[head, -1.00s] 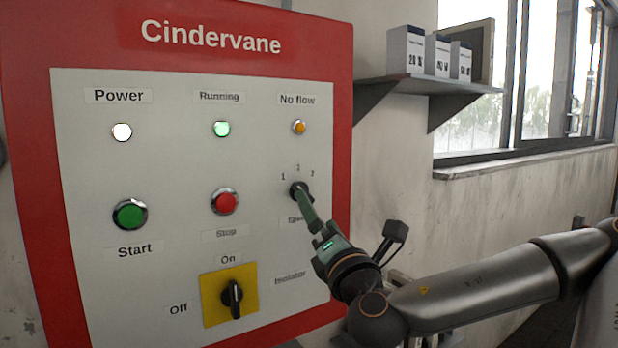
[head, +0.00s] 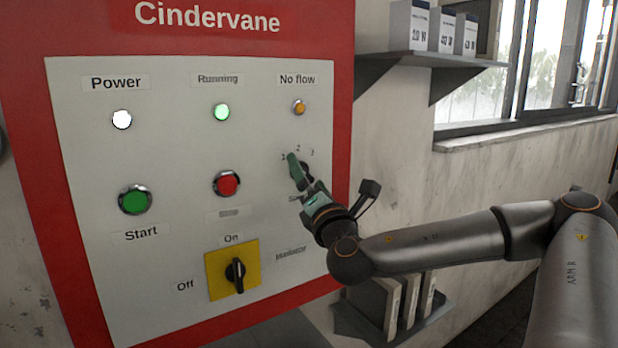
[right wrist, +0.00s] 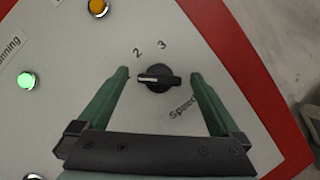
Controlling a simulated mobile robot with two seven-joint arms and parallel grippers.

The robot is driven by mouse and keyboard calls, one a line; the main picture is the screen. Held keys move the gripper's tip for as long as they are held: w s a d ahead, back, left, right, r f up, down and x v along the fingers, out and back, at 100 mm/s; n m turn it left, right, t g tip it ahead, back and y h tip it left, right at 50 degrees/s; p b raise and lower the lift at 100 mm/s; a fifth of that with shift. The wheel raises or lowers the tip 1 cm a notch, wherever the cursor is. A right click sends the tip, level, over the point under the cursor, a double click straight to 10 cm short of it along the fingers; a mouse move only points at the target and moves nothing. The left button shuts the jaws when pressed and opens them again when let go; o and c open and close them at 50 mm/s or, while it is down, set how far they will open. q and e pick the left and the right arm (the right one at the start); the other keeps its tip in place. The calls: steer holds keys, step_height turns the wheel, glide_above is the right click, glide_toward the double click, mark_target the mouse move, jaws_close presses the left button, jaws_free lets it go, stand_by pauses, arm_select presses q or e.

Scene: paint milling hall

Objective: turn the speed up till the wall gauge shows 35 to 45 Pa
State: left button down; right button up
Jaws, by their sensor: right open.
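The black Speed knob (right wrist: 158,78) sits on the white panel (head: 170,160) under the No flow lamp. In the right wrist view its white mark points left, to the left of the 2; the 1 is hidden, seemingly behind a finger. My right gripper (head: 300,168) is at the knob and covers much of it in the head view. In the right wrist view its green fingers (right wrist: 158,84) are open, one on each side of the knob with gaps to it. No wall gauge is in view. My left gripper is not in view.
The Power (head: 122,119) and Running (head: 222,112) lamps are lit. The No flow lamp (head: 299,107) is amber. The green Start button (head: 135,200), red Stop button (head: 227,184) and isolator switch (head: 235,273), turned to On, are left of my gripper. A shelf (head: 415,62) holds boxes.

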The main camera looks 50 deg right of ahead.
steer(key=shift+c, duration=0.2)
steer(key=c, duration=1.3)
steer(key=shift+c, duration=0.2)
steer(key=shift+m, duration=0.4)
steer(key=m+g, duration=0.1)
steer(key=m, duration=0.2)
steer(key=shift+g+p, duration=0.3)
steer(key=shift+g, duration=0.1)
steer(key=m+g, duration=0.1)
steer(key=m, duration=0.1)
steer(key=shift+r+m+h+b, duration=0.1)
steer(key=shift+m+h+b, duration=0.2)
steer(key=shift+m+b, duration=0.1)
steer(key=shift+m+g, duration=0.5)
steer(key=shift+m, duration=0.9)
